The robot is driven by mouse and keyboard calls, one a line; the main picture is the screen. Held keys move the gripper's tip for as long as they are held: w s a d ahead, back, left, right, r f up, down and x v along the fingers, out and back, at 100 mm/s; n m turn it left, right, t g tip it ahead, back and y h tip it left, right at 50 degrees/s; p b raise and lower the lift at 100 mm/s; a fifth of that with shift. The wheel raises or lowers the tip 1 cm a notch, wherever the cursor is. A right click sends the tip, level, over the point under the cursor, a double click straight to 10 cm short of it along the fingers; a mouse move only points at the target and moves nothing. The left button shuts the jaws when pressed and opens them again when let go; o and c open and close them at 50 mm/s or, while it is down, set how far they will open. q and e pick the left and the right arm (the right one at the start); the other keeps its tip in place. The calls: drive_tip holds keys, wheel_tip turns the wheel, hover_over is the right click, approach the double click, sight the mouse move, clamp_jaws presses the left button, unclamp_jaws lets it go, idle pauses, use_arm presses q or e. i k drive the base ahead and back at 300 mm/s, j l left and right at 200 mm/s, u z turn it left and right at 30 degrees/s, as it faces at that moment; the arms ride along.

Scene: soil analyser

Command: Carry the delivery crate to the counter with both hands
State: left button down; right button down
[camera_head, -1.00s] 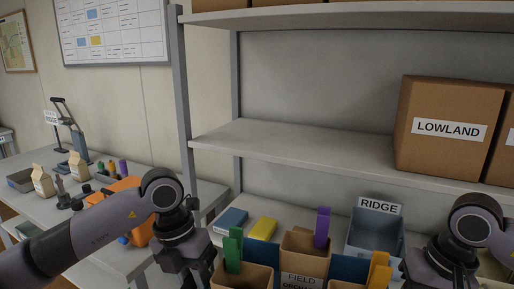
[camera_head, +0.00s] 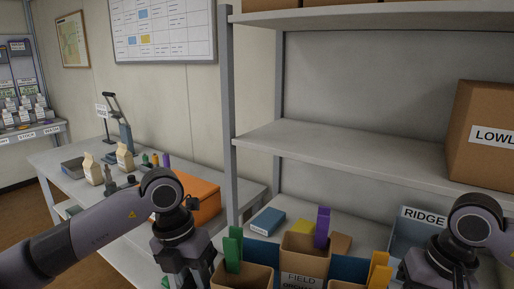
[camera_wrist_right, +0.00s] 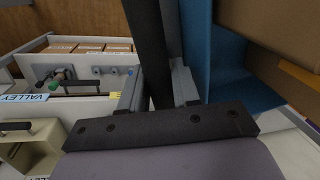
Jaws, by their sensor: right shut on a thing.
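The blue delivery crate (camera_head: 262,249) is at the bottom of the head view, between my two arms, with its lower part cut off. It holds open brown cardboard boxes (camera_head: 306,255) with green, purple and yellow items standing up in them; one label reads FIELD. My right gripper (camera_wrist_right: 160,92) is shut on the crate; the crate's blue wall also shows in the right wrist view (camera_wrist_right: 228,75). My left gripper (camera_head: 183,280) is at the crate's left side, its fingertips cut off by the frame. A pale counter (camera_head: 62,157) stands at the left.
Ahead is a grey shelf unit (camera_head: 350,150) with a LOWLAND carton (camera_head: 484,135), a RIDGE bin (camera_head: 408,232) and a blue book (camera_head: 267,221). Brown floor shows at lower left.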

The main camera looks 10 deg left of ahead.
sight(60, 158)
drive_tip(key=u, duration=2)
drive_tip(key=i+u, duration=0.1)
drive_tip(key=i, duration=0.1)
